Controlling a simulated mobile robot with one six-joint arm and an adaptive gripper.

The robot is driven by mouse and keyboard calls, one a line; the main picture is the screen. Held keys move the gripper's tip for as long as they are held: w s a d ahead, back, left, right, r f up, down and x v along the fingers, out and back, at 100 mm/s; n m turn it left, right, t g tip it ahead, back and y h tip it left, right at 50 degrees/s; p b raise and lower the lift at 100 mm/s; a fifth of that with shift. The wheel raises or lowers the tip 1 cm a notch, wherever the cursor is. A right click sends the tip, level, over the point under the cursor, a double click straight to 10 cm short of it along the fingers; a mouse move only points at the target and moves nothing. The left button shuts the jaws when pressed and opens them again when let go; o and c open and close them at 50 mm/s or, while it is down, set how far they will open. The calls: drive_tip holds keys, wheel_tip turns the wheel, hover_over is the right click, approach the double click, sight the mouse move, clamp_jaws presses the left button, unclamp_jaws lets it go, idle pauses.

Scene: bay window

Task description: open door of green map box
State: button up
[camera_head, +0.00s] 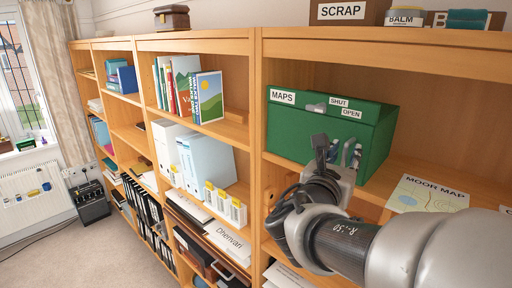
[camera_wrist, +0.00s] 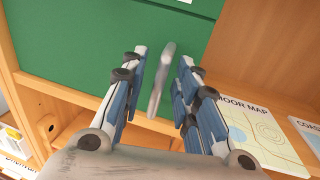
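The green map box (camera_head: 290,135) stands on the upper right shelf, with a MAPS label at its upper left and SHUT and OPEN labels near its top edge. A small grey latch (camera_head: 316,107) sits beside the SHUT label. The box's green front also fills the upper left of the wrist view (camera_wrist: 80,40). My gripper (camera_head: 337,150) is at the lower right of the box front. In the wrist view, my gripper (camera_wrist: 162,75) is open, with a grey upright handle (camera_wrist: 161,80) between its fingers. Gaps show on both sides of the handle. The door looks closed.
A Moor Map sheet (camera_head: 428,194) lies on the shelf right of the box, and it also shows in the wrist view (camera_wrist: 255,130). A wooden upright (camera_head: 257,130) stands left of the box. White binders (camera_head: 205,165) and books fill the neighbouring bay. Floor (camera_head: 125,240) is free at left.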

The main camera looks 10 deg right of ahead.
drive_tip(key=shift+w+d, duration=0.45)
drive_tip(key=shift+c, duration=0.5)
clamp_jaws()
